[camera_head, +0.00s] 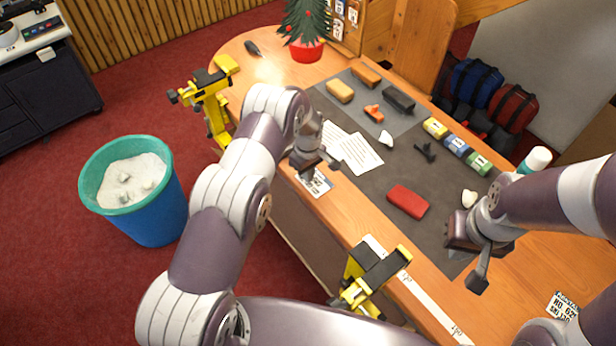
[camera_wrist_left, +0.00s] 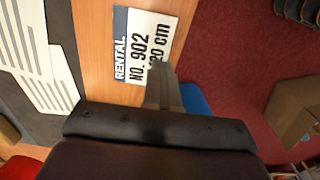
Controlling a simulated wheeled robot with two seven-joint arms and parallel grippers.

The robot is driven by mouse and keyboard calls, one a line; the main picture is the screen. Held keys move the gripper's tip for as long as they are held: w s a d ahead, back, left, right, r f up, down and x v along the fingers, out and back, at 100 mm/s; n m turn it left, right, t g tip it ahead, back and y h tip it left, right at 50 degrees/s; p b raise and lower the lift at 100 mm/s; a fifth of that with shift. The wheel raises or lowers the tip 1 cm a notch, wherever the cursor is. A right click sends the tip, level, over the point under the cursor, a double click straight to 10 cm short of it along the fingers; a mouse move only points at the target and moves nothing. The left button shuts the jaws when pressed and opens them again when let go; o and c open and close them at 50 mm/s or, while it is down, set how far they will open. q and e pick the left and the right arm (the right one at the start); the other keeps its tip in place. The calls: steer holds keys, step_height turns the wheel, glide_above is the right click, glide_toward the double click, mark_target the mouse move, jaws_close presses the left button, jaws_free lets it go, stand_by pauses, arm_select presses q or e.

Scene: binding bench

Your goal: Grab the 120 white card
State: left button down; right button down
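A white card with a blue "RENTAL" band (camera_head: 318,184) lies at the near edge of the wooden bench. In the left wrist view the card (camera_wrist_left: 148,42) reads "NO. 902" and a partly hidden size ending in "20 cm". My left gripper (camera_head: 310,172) is over the bench edge just beside this card. In the left wrist view its fingers (camera_wrist_left: 163,78) are together, empty, and cover the card's lower corner. My right gripper (camera_head: 480,280) is over the right part of the bench, its fingers looking together with nothing between them.
Another printed card (camera_head: 563,305) lies at the far right. White sheets (camera_head: 358,153) and a red block (camera_head: 408,201) lie on the dark mat. Yellow clamps (camera_head: 212,105) stand at the left end and near edge (camera_head: 372,272). A blue bin (camera_head: 150,215) stands on the floor.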

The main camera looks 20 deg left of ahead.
arm_select(q)
steer(key=s+d+r+p, duration=0.4)
steer(key=s+d+r, duration=0.3)
steer(key=s, duration=0.2)
steer(key=shift+s+r, duration=0.3)
steer(key=shift+r, duration=0.1)
steer(key=c, duration=1.9)
jaws_free()
steer(key=o, duration=1.5)
